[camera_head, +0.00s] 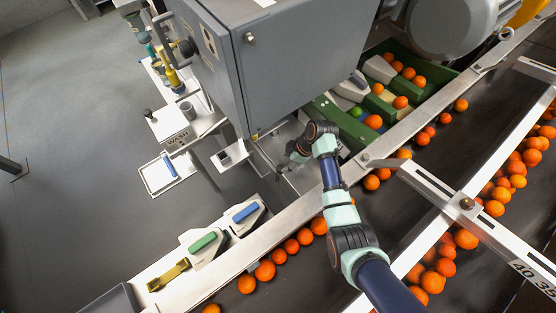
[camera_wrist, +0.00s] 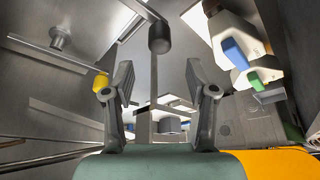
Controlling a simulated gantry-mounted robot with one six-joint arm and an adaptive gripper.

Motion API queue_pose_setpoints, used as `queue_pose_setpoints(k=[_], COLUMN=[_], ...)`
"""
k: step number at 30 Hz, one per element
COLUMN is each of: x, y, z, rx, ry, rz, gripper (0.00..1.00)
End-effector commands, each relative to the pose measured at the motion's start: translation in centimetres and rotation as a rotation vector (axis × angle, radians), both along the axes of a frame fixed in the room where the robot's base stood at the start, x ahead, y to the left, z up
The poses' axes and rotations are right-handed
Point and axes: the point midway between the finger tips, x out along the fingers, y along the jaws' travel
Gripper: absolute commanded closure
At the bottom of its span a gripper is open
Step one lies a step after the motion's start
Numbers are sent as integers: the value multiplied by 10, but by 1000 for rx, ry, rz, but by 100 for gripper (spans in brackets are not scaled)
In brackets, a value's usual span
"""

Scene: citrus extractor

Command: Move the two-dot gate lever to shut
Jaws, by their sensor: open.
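In the wrist view, a thin upright grey rod with a dark cylindrical knob (camera_wrist: 159,38) stands in the gap between my fingers. It looks like a lever, but I see no dot marks on it, so I cannot tell if it is the two-dot gate lever. My gripper (camera_wrist: 158,82) is open with nothing between its pads; the knob appears beyond the fingertips, apart from them. In the head view my gripper (camera_head: 296,150) is small, beside the metal chute below the grey cabinet. The lever there is hidden or too small to tell.
The grey cabinet (camera_head: 285,60) stands close above my gripper. Oranges (camera_head: 265,270) line the dark conveyor, with metal rails along it. Green (camera_head: 203,242) and blue (camera_head: 245,212) paddles sit at the lower left. A yellow knob (camera_wrist: 101,82) is near my left finger. Open floor lies left.

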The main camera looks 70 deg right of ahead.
Motion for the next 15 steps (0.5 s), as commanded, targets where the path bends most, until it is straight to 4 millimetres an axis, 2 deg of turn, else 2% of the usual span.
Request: queue_pose_setpoints(k=[4, 9, 15], x=[4, 16, 27], y=[1, 5, 7], z=[-11, -44, -68], rx=[2, 1, 1], ry=[0, 1, 0], rz=[1, 2, 0], gripper=[43, 43, 43])
